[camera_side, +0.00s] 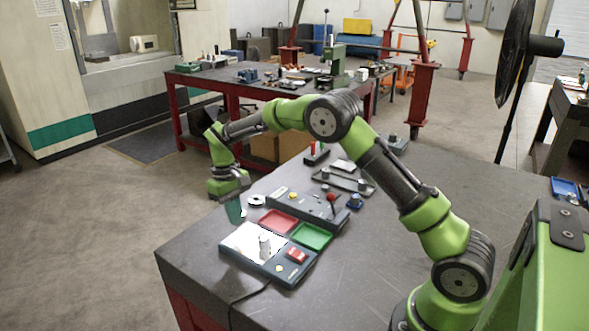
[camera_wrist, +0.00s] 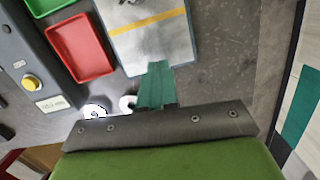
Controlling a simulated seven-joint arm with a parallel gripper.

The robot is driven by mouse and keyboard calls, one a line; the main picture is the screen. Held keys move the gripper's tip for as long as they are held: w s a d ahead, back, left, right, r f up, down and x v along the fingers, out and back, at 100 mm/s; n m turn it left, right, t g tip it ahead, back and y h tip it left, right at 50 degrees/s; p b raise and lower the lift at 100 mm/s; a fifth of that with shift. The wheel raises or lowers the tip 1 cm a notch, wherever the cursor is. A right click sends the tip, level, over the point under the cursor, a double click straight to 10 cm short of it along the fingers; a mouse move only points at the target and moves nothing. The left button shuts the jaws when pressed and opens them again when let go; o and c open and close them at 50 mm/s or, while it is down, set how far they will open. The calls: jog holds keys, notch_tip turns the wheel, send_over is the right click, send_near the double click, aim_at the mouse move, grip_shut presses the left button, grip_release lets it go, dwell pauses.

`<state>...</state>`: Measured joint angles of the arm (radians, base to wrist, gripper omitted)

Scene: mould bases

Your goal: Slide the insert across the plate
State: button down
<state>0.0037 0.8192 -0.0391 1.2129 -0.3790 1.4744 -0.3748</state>
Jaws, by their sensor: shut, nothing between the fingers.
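A pale plate (camera_side: 240,238) lies flat near the table's left edge in the side view. A small grey upright cylinder (camera_side: 264,246), which looks like the insert, stands on it toward the control-panel side. My gripper (camera_side: 234,212) points down just beyond the plate's far left end, with its teal fingers shut and empty. In the wrist view the shut fingers (camera_wrist: 157,70) overlap the near end of the plate (camera_wrist: 130,45), which has a yellow stripe across it. The cylinder does not show in the wrist view. I cannot tell whether the fingertips touch the plate.
A red tray (camera_side: 278,221) and a green tray (camera_side: 311,236) lie beside the plate. A control box (camera_side: 308,206) with a red-knobbed lever stands behind them. A white ring (camera_side: 256,200) lies near my gripper. A panel with a red switch (camera_side: 297,255) borders the plate.

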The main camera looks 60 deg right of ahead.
aim_at(268, 240)
jog(key=shift+w+d+f, duration=0.2)
jog(key=shift+w+f, duration=0.55)
jog(key=shift+w, duration=0.05)
jog(key=shift+w+r+n, duration=0.2)
jog(key=shift+r+n, duration=0.1)
jog(key=shift+r, duration=0.2)
jog(key=shift+w+r+n, duration=0.15)
jog(key=shift+r+n, duration=0.15)
jog(key=shift+r, duration=0.15)
jog(key=s, duration=1.1)
jog(key=shift+s, duration=0.25)
jog(key=shift+s+f, duration=0.15)
jog(key=shift+s, duration=0.1)
jog(key=shift+f, duration=0.75)
